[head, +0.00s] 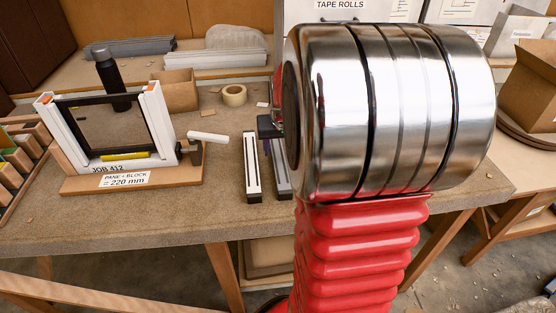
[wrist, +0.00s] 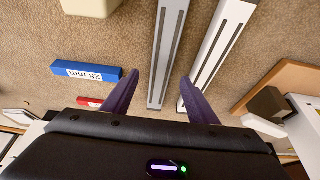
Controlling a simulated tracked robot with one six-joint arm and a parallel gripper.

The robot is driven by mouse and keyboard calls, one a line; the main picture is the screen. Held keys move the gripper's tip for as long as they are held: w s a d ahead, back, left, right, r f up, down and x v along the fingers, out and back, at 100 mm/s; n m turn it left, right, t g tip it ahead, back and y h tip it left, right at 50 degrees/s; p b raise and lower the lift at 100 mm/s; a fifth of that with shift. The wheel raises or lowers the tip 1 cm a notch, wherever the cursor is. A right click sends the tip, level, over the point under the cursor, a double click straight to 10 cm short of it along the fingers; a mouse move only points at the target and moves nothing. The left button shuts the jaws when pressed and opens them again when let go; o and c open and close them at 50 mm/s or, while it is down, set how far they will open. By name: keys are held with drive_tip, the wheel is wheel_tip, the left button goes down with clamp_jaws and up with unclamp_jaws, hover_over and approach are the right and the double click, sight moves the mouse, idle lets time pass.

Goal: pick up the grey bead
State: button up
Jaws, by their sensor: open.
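The grey bead (wrist: 170,45) is a long straight bar with a dark slot along its length. It lies on the bench, and in the head view (head: 282,180) it is partly hidden behind my arm. My gripper (wrist: 160,75) is open, with its two purple fingers on either side of the near part of the grey bead in the wrist view. No contact shows, and the height of the fingers above it is hard to tell. A white bead (wrist: 216,45) lies parallel to it on the right, close to my right finger; it also shows in the head view (head: 252,170).
A blue block (wrist: 87,73) marked 28 mm and a red block (wrist: 88,102) lie left of the fingers. A white frame (head: 50,125) with a dark-edged pane stands on a wooden base (head: 75,185).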

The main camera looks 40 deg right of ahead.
sight(279, 157)
drive_tip(key=shift+x, duration=2.6)
drive_tip(key=shift+a, duration=0.1)
drive_tip(key=shift+c, duration=0.3)
drive_tip(key=c, duration=1.2)
drive_tip(key=shift+r, duration=0.1)
